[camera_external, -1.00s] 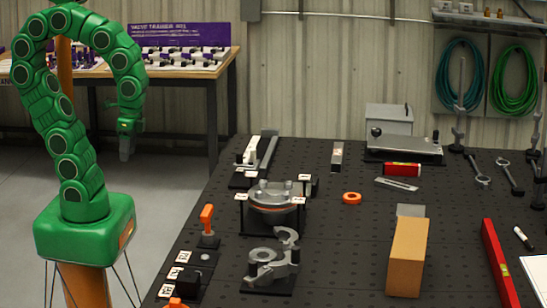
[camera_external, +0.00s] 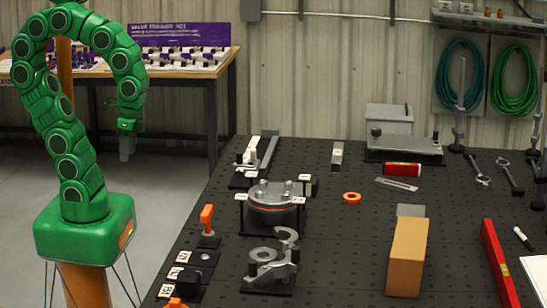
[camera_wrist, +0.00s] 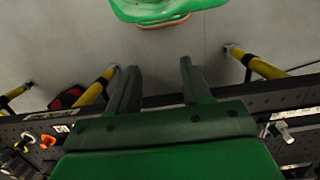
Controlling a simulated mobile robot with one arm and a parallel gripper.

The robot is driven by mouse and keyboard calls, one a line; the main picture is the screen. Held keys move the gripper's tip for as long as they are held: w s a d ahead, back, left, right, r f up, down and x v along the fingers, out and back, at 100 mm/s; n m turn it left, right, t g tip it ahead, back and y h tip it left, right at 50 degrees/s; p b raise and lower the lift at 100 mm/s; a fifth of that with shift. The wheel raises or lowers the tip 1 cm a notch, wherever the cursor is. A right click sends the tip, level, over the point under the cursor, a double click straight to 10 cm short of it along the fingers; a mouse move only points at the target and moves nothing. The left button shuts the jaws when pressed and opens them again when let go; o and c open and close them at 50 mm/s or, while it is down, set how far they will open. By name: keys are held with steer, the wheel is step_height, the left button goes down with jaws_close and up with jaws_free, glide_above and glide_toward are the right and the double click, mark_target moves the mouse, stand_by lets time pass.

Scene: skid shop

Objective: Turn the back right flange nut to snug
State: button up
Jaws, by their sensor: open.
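The round grey flange (camera_external: 272,206) stands on the black bench in the external view, with an orange-red ring under its top plate. Several studs or nuts stand on its top. The one at the back right (camera_external: 288,186) is small, and I cannot tell how tight it is. White labels stand around the flange. My gripper (camera_external: 127,153) hangs at the left, beyond the bench's left edge and well away from the flange. It points down, open and empty. In the wrist view its two dark fingers (camera_wrist: 158,78) are apart with only floor between them.
An orange-handled valve (camera_external: 207,220) and a grey clamp fixture (camera_external: 270,265) stand near the flange. An orange ring (camera_external: 352,198), a tan block (camera_external: 407,257) and a red level (camera_external: 499,263) are on the right.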

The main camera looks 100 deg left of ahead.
steer(key=w+r+n, duration=0.4)
steer(key=w+n, duration=0.1)
steer(key=w, duration=0.8)
steer(key=n+t, duration=0.2)
steer(key=n, duration=1.1)
glide_toward(285, 194)
steer(key=shift+s+a+f, duration=0.2)
steer(key=shift+a+f, duration=0.05)
steer(key=shift+w+d+f, duration=0.15)
steer(key=shift+w, duration=0.15)
steer(key=shift+f, duration=3.9)
jaws_close()
